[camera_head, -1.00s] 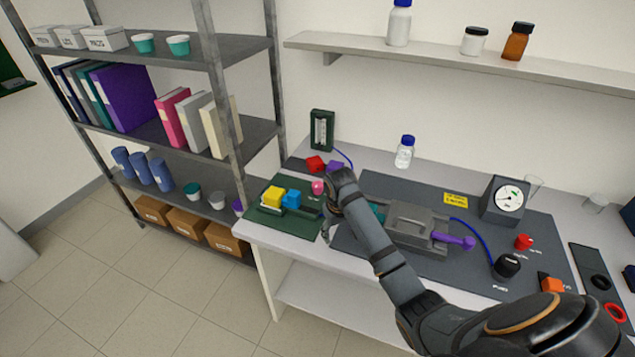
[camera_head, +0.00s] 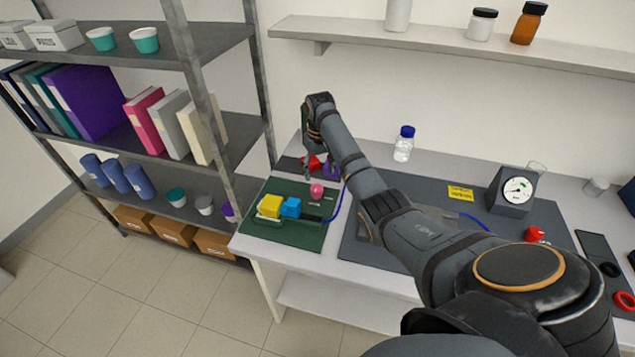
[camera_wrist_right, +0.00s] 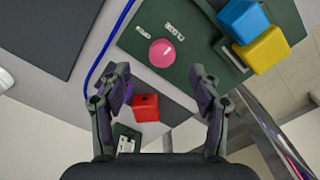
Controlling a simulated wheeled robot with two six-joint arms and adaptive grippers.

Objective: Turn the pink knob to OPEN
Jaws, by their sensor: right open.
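The pink knob (camera_head: 317,190) stands on the green panel (camera_head: 265,239) at the left end of the bench. The left gripper is not seen.
Yellow (camera_head: 270,206) and blue (camera_head: 291,208) blocks sit on the green panel near the knob. A red block (camera_wrist_right: 146,108) shows between my fingers in the wrist view. A blue tube (camera_wrist_right: 110,45) runs beside the panel. A bottle (camera_head: 403,143) stands behind my arm.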

